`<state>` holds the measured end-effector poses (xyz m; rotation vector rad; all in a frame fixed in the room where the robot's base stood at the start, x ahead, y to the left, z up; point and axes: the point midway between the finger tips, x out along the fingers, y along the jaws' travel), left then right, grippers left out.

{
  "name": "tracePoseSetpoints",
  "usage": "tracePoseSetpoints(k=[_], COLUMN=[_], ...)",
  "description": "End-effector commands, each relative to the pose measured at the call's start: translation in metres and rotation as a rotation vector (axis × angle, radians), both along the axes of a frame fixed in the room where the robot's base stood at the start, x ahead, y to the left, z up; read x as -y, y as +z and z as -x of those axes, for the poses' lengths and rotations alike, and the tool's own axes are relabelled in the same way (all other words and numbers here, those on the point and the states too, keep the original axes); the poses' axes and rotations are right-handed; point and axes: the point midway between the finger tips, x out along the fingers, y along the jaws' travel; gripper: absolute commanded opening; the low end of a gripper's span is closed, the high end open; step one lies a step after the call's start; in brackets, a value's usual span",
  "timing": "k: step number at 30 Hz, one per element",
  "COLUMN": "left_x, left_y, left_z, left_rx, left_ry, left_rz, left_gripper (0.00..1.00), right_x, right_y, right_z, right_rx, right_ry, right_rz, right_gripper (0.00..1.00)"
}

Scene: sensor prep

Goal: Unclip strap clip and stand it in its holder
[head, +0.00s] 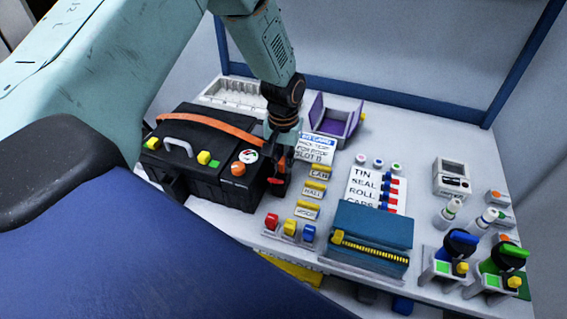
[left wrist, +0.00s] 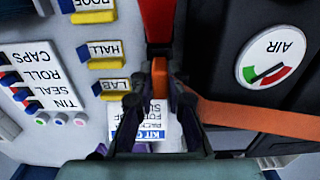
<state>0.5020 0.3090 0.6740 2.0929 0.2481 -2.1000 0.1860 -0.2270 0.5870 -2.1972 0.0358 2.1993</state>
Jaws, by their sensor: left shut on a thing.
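A black case (head: 205,178) stands at the left of the table. An orange strap (head: 215,124) runs over its top toward my left gripper (head: 277,165), which is at the case's right edge, pointing down. In the left wrist view the gripper (left wrist: 159,98) is shut on an orange piece, the strap clip (left wrist: 159,75). The strap (left wrist: 245,115) reaches the fingers from the right; whether it is joined to the clip is hidden. A red piece (left wrist: 158,20) shows just beyond the clip. I cannot tell which object is the clip's holder. My right gripper is not in view.
Yellow-fronted label blocks (head: 316,188) stand close right of the gripper. A purple open box (head: 335,122) and white tray (head: 233,97) stand behind. A blue box (head: 370,232) is front right, with knobbed stands (head: 450,262) beyond it. Some tabletop between them is clear.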

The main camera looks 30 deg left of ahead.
Motion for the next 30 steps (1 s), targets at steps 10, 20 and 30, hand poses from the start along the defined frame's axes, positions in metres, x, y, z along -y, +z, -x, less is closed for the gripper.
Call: tracePoseSetpoints(k=[10,20,30], left_x=[0.000,0.000,0.000], left_y=[0.070,0.103,0.129], left_z=[-0.002,-0.001,-0.001], left_rx=[0.005,0.002,0.003], left_ry=[0.001,0.000,0.000], left_rz=[0.001,0.001,-0.001], left_gripper=[0.00,0.00,0.00], right_x=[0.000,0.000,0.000], right_y=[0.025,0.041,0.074], right_z=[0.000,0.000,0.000], right_rx=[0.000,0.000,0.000], right_ry=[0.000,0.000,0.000], right_rz=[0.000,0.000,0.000], right_gripper=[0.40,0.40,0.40])
